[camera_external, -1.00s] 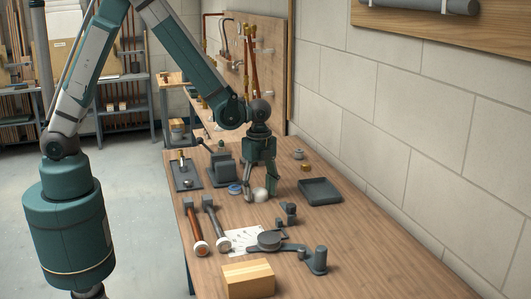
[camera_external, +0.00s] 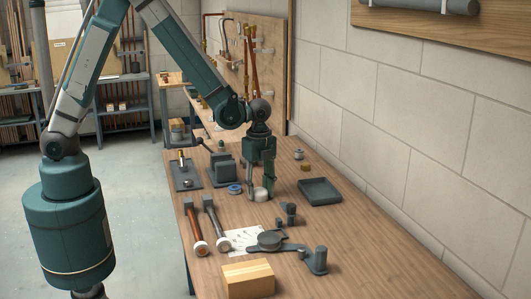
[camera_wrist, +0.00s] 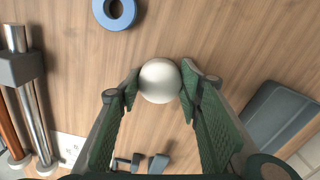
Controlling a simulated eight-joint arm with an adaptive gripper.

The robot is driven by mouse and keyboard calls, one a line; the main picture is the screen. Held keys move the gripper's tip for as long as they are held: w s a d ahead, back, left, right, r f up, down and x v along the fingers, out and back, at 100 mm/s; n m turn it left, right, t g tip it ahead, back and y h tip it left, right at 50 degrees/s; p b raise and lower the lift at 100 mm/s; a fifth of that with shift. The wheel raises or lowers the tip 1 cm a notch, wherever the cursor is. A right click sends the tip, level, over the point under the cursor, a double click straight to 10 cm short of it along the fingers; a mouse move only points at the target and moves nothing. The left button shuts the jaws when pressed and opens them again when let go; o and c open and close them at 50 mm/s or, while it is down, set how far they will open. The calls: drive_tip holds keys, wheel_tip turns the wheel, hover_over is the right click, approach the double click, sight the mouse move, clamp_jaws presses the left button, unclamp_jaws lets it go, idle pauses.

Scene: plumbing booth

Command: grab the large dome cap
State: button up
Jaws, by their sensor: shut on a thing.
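The large dome cap (camera_wrist: 160,81) is a pale, rounded piece on the wooden bench. It shows as a small whitish dome in the external view (camera_external: 260,194). My gripper (camera_wrist: 158,88) points down over the bench, with one green-padded finger on each side of the dome cap. The fingers are shut on it near their tips. The cap sits at bench level; I cannot tell whether it is clear of the surface. Its underside is hidden.
A blue ring (camera_wrist: 115,12) lies close by, left of the gripper in the external view. A dark tray (camera_external: 320,191) is to the right. Two long-handled tools (camera_external: 211,225), a paper sheet (camera_external: 244,239), dark fittings (camera_external: 288,214) and a wooden block (camera_external: 248,278) lie nearer the camera.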

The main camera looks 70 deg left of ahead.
sight(259, 188)
drive_tip(key=shift+r+p, duration=0.5)
drive_tip(key=shift+r, duration=4.45)
